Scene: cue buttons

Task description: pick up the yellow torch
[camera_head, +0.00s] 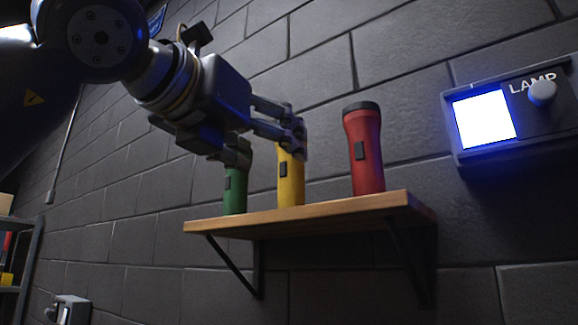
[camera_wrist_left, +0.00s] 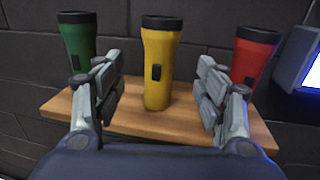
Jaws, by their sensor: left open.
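The yellow torch (camera_head: 290,180) stands upright on a wooden wall shelf (camera_head: 330,213), between a green torch (camera_head: 235,190) and a red torch (camera_head: 364,150). My left gripper (camera_head: 272,140) is open and empty, and in the head view its fingers cover the yellow torch's upper part. In the left wrist view the yellow torch (camera_wrist_left: 158,65) stands midway between the two spread fingers of my left gripper (camera_wrist_left: 158,95), a little beyond them, with a gap on both sides. My right gripper is in neither view.
In the left wrist view the green torch (camera_wrist_left: 78,38) is just beyond the left finger and the red torch (camera_wrist_left: 254,52) just beyond the right finger. A lamp panel (camera_head: 485,118) with a lit square and a knob is on the brick wall at right.

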